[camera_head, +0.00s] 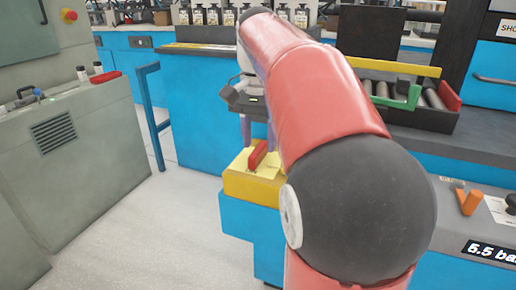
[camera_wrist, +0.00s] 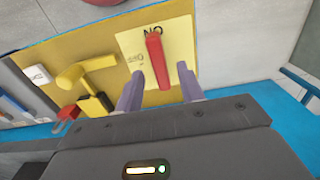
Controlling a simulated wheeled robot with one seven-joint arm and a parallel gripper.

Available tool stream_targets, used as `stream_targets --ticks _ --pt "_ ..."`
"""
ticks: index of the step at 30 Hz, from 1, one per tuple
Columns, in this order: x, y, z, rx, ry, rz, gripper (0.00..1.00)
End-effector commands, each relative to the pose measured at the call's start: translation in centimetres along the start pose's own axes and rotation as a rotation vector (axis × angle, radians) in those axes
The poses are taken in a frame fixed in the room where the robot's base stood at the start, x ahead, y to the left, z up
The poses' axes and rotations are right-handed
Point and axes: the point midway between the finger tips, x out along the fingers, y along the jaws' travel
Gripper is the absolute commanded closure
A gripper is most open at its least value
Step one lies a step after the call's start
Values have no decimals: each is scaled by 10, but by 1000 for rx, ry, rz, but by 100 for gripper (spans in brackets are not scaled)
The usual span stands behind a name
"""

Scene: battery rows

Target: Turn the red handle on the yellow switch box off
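The yellow switch box (camera_head: 252,190) stands on a blue cabinet, below my gripper. Its red handle (camera_head: 258,155) is on top. In the wrist view the red handle (camera_wrist: 156,58) lies over a pale yellow plate (camera_wrist: 179,42), one end at the upside-down "ON" lettering. Other, smaller lettering sits to its left, probably "OFF". My gripper (camera_wrist: 160,70) is open, its two grey-purple fingers apart on either side of the handle's near end. I cannot tell whether they touch it. In the head view my gripper (camera_head: 257,140) points down, partly hidden by my arm.
In the wrist view a yellow T-shaped tool (camera_wrist: 85,72) and a red-gripped tool (camera_wrist: 65,115) lie left of the plate. A grey machine cabinet (camera_head: 75,150) stands left, beyond open floor (camera_head: 140,230). A roller rack (camera_head: 405,100) is right of my arm.

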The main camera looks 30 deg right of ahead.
Motion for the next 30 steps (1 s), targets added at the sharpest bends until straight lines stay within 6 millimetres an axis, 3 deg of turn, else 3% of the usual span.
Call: stream_targets --ticks 5,14,23,30 --pt "17 0 0 0 0 0 62" --pt "20 0 0 -1 1 -1 62" --pt "19 0 0 -1 1 -1 100" --pt "19 0 0 -11 1 0 100"
